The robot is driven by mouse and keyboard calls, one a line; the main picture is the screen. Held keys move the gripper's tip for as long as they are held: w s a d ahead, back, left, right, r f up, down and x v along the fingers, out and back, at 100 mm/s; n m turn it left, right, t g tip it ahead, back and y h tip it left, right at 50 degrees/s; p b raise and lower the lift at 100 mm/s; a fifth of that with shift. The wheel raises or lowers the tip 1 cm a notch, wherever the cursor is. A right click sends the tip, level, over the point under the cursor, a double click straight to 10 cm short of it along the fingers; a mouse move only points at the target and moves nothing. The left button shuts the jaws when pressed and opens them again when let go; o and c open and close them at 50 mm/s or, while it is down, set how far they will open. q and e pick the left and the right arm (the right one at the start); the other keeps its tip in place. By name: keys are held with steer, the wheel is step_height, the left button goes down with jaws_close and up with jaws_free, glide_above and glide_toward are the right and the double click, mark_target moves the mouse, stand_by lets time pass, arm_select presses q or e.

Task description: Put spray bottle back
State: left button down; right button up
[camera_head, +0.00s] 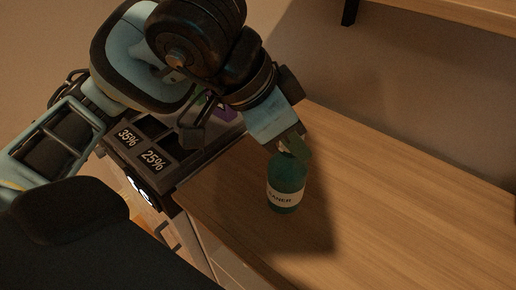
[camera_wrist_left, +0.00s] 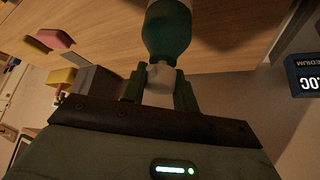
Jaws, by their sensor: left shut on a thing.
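The spray bottle (camera_head: 286,186) is a dark teal bottle with a pale label that reads in part "ANER". It stands upright on or just above the wooden countertop, near the front edge; contact with the top is hard to tell. My left gripper (camera_head: 288,150) comes from above and is shut on the bottle's top. In the left wrist view the green fingers (camera_wrist_left: 160,88) hold the pale neck or head of the bottle (camera_wrist_left: 167,36). The bottle's head is mostly hidden by the gripper in the head view. My right gripper is not in view.
A dark unit with "35%" and "25%" labels (camera_head: 153,160) stands left of the bottle. The wooden countertop (camera_head: 420,205) is clear to the right. A wooden shelf (camera_head: 460,12) is above at the back. The left wrist view shows a blue labelled box (camera_wrist_left: 304,75) and several coloured blocks.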

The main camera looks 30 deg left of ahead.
arm_select(q)
steer(key=w+a+f+p, duration=0.2)
steer(key=w+a+f, duration=0.3)
steer(key=w+a, duration=0.5)
steer(key=shift+w+a, duration=0.4)
steer(key=shift+a, duration=0.55)
steer(key=shift+f, duration=0.15)
steer(key=c, duration=1.1)
jaws_free()
